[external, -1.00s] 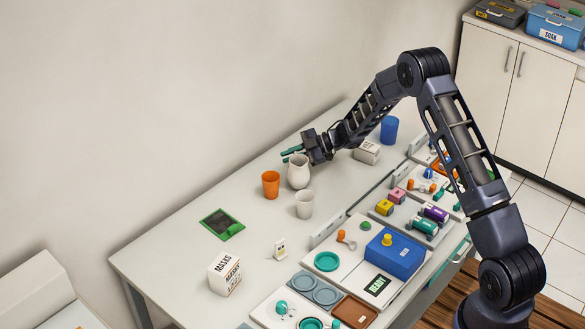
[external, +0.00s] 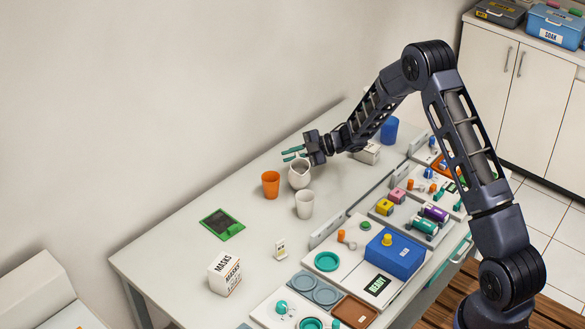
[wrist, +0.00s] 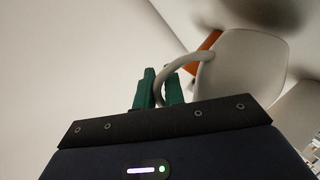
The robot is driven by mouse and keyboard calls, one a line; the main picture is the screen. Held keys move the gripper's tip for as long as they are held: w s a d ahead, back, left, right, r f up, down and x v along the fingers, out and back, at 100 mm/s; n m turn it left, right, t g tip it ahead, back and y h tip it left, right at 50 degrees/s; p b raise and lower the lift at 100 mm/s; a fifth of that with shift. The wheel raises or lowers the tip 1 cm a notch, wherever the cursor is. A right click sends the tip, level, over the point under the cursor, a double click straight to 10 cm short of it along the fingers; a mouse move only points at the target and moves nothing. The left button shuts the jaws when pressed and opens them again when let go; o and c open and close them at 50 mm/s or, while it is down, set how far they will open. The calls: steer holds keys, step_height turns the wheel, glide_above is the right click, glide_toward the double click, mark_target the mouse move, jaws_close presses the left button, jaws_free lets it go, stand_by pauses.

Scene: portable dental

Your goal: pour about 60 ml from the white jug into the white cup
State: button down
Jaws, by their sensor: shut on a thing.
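The white jug (external: 299,175) is tilted in the external view, its mouth tipped toward the white cup, and it looks held just above the table. My gripper (external: 294,154) is shut on the jug's handle; in the wrist view its green fingers (wrist: 158,88) close around the curved handle, with the jug's body (wrist: 240,68) to the right. The white cup (external: 304,206) stands upright on the table, just in front of the jug. A pale shape at the wrist view's right edge may be the cup. Liquid inside the jug or cup cannot be made out.
An orange cup (external: 271,184) stands close left of the jug. A green-edged tablet (external: 222,223) and a masks box (external: 224,273) lie nearer the front left. Trays line the right side.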

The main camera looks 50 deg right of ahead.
mark_target(293, 165)
steer(key=shift+s+a+r+n+t, duration=0.5)
steer(key=shift+s+a+r+n, duration=0.25)
steer(key=shift+s+n, duration=0.2)
steer(key=r, duration=0.1)
steer(key=s+a+n, duration=0.1)
steer(key=r, duration=0.1)
steer(key=shift+s+a+r+t+h, duration=0.25)
steer(key=shift+r+t+h, duration=0.05)
steer(key=shift+s+a+r+n+t, duration=0.3)
steer(key=shift+s+r+n, duration=0.1)
steer(key=shift+r+n, duration=0.3)
steer(key=shift+s+a+r+n+t+h+p, duration=0.15)
steer(key=shift+s+a+r+n+t, duration=0.1)
steer(key=shift+r+n, duration=0.25)
steer(key=shift+s+a+r+n+t+h+p, duration=0.15)
steer(key=shift+s+a+r+n+t, duration=0.15)
steer(key=shift+n, duration=0.25)
steer(key=shift+s+a+r+n+t+p, duration=0.4)
steer(key=shift+s+r+n+p, duration=0.3)
steer(key=shift+n, duration=0.3)
stand_by(1.8)
steer(key=shift+w, duration=0.15)
